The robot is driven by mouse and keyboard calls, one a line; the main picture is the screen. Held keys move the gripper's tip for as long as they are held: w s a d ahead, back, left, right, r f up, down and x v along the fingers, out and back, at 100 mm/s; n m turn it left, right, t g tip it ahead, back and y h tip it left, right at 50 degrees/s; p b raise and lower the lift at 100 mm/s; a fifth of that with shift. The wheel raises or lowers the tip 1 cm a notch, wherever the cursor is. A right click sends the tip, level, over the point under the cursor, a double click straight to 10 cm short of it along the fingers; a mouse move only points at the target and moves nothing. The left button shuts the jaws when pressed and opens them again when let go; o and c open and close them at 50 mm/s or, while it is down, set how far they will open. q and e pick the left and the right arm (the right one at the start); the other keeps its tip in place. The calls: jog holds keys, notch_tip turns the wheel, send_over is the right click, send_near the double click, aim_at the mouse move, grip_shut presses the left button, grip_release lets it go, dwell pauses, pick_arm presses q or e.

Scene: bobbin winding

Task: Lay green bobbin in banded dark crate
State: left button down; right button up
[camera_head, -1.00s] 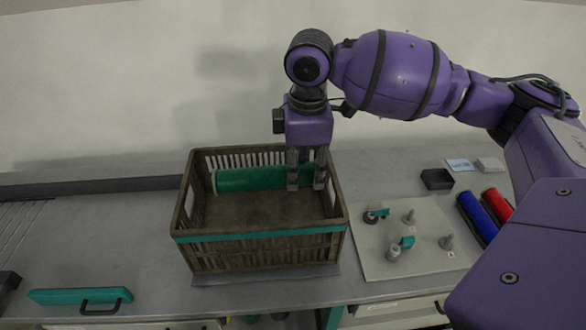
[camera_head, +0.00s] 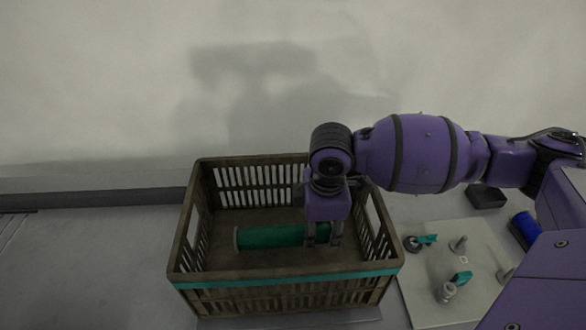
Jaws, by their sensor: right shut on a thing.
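The banded dark crate (camera_head: 290,281) is a slatted brown box with a teal band along its front, standing on the grey worktop. The green bobbin (camera_head: 268,237) lies level inside the crate's outline, its left end free and its right end in my right gripper (camera_head: 322,241). My right gripper points down into the crate and is shut on the bobbin. I cannot tell whether the bobbin touches the crate floor. My left gripper is not in view.
A light plate with pegs and teal clamps (camera_head: 470,250) lies right of the crate. A small black box (camera_head: 486,196) and a blue bobbin (camera_head: 524,227) are further right. The worktop (camera_head: 95,265) left of the crate is clear.

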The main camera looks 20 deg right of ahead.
notch_tip(320, 180, down, 4)
jog(key=shift+r, duration=0.25)
jog(key=o, duration=1.5)
jog(key=shift+f, duration=0.1)
jog(key=shift+c, duration=0.2)
jog(key=shift+r, duration=0.2)
jog(key=r, duration=0.8)
jog(key=r+p, duration=0.1)
jog(key=r, duration=0.3)
jog(key=shift+s+a, duration=0.1)
jog(key=shift+s, duration=0.3)
